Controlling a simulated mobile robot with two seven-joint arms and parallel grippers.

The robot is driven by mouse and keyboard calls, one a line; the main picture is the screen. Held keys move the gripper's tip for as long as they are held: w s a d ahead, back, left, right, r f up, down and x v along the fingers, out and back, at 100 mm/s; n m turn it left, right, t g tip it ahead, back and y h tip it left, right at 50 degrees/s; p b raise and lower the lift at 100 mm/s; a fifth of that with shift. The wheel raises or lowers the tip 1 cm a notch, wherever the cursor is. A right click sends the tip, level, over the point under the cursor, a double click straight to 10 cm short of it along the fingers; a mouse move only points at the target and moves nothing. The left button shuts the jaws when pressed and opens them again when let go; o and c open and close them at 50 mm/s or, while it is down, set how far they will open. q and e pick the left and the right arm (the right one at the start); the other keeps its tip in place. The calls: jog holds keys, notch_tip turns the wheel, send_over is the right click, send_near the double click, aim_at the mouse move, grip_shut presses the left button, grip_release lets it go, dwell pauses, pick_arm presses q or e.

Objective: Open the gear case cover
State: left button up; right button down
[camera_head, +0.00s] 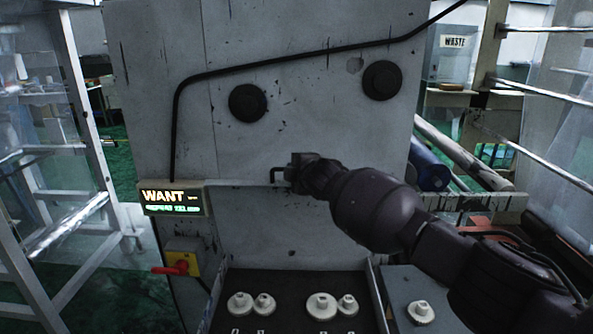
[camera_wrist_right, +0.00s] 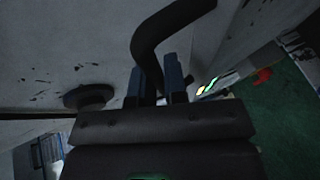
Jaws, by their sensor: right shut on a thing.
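The gear case (camera_head: 377,295) is at the bottom of the head view, with its dark floor and several white gears showing. A pale panel that looks like its cover (camera_head: 285,232) stands raised at the back of the case. Near the panel's top edge is a dark handle (camera_head: 274,174). My right gripper (camera_head: 288,173) is shut on this handle. In the right wrist view the dark, bent handle (camera_wrist_right: 160,32) passes at the fingertips of the right gripper (camera_wrist_right: 160,80). The exact contact is partly hidden. My left gripper is in neither view.
A tall grey machine panel (camera_head: 300,110) with two black knobs (camera_head: 247,103) (camera_head: 382,80) and a black cable stands behind. A lit sign (camera_head: 172,198) and a red switch handle (camera_head: 178,268) are at left. One white gear (camera_head: 421,312) sits right of the case.

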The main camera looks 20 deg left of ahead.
jog(key=shift+f, duration=0.1)
dwell(0.3)
jog(key=c, duration=1.2)
grip_release()
jog(key=shift+w, duration=0.1)
jog(key=shift+d, duration=0.1)
jog(key=shift+v, duration=5.4)
